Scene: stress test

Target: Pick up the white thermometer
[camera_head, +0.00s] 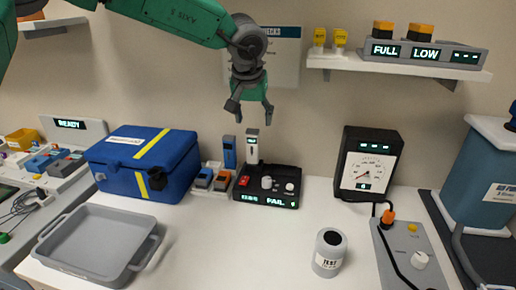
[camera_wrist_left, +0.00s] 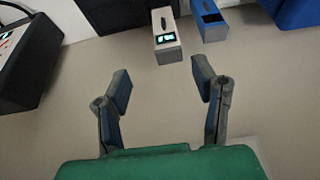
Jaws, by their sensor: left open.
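The white thermometer (camera_head: 252,146) stands upright at the back of the black tester box on the table, with a small lit display near its top. It also shows in the left wrist view (camera_wrist_left: 166,36), ahead of the fingers and slightly right of centre. A similar blue device (camera_head: 229,152) stands just left of it and also shows in the wrist view (camera_wrist_left: 209,20). My left gripper (camera_head: 249,113) is open and empty, pointing down above the white thermometer, apart from it. Its two fingers (camera_wrist_left: 161,90) show spread in the wrist view. My right gripper is not in view.
The black tester box (camera_head: 268,198) reads FAIL. A blue case (camera_head: 148,160) and a grey tray (camera_head: 98,241) are at left. A black gauge (camera_head: 367,163), a white TEST cylinder (camera_head: 328,254) and a grey panel (camera_head: 411,254) are at right. A shelf (camera_head: 397,68) is above right.

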